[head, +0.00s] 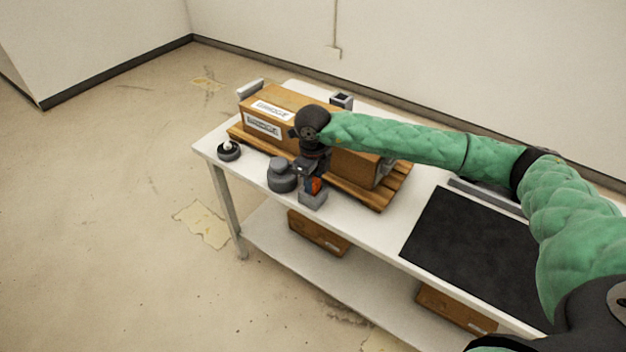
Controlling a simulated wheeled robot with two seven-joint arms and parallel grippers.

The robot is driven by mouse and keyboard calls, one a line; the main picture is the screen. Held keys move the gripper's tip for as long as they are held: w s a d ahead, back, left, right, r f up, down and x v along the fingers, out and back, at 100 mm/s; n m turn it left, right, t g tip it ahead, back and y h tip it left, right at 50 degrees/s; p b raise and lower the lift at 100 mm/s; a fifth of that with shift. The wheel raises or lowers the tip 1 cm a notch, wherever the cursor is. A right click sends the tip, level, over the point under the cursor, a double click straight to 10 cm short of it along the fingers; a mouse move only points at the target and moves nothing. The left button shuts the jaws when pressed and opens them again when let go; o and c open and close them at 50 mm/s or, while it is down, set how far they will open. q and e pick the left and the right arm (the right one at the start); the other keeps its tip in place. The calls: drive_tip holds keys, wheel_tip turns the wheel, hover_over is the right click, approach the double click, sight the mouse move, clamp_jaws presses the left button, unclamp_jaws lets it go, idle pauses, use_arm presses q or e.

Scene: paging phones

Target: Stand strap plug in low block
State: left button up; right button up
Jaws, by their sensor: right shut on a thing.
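My right gripper (312,178) points down at the front edge of the table, left of its middle. It is shut on a small orange-red piece (316,186), which seems to be the strap plug; the fingers hide most of it. A low grey block (313,201) stands directly below the fingers at the table edge. The plug's lower end is at the top of the block; I cannot tell whether it is inside or just above. My left gripper is out of view.
A cardboard box (280,125) lies on a wooden pallet (378,203) behind the gripper. Dark grey round weights (282,178) stand close left of the block. A small round dish (229,150) sits at the left end. A block with a dark opening (342,101) stands behind the box. A black mat (465,240) lies at right.

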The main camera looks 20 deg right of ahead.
drive_tip(key=shift+f, duration=0.25)
drive_tip(key=o, duration=0.7)
drive_tip(key=shift+r, duration=0.1)
wheel_tip(320, 180, up, 11)
drive_tip(key=p, duration=0.2)
idle(0.8)
idle(0.5)
